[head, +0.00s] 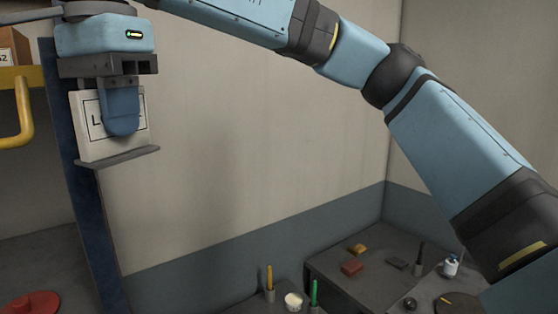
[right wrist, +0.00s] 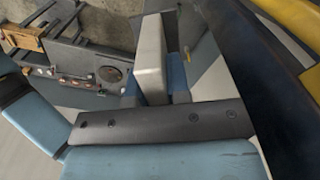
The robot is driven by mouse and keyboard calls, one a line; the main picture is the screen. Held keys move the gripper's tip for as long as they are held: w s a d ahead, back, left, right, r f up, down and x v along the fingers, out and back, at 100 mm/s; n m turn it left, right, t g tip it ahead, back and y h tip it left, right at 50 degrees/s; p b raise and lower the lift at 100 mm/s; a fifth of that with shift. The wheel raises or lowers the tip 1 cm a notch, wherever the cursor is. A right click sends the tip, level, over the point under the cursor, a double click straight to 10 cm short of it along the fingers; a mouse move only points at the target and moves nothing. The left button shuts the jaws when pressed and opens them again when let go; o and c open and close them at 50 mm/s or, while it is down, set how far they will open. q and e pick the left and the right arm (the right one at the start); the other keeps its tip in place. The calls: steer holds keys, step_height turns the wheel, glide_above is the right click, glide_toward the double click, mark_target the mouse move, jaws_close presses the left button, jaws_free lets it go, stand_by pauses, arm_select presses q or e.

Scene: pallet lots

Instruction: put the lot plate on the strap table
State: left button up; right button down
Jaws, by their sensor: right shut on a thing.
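The lot plate (head: 92,140) is a white square with a black frame and letters, partly hidden by a blue finger. It stands upright at the left of the head view, just over a narrow grey ledge (head: 118,158) by a dark blue post (head: 93,220). Its lower edge looks in contact with the ledge or very close to it. My right gripper (head: 122,125) points down and is shut on the plate. In the right wrist view the plate (right wrist: 152,55) shows edge-on between the blue fingers. My left gripper is not in view. I cannot tell which table is the strap table.
A dark table (head: 335,280) at lower right holds several small items, including a red block (head: 352,268) and a white bottle (head: 450,266). Another surface at the bottom middle holds a green marker (head: 314,293) and a white cup (head: 293,302). A yellow rail (head: 22,115) is at far left.

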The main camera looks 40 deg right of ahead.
steer(key=w+d+f+n, duration=0.2)
steer(key=d+f+n, duration=0.2)
steer(key=f, duration=1)
steer(key=w+d+f+n, duration=0.2)
steer(key=d+f+n, duration=0.2)
steer(key=f, duration=1)
steer(key=w+d+f+n, duration=0.2)
steer(key=d+f+n, duration=0.2)
steer(key=d+f, duration=0.4)
step_height(320, 180, down, 6)
steer(key=shift+w+r, duration=0.1)
steer(key=shift+w, duration=0.25)
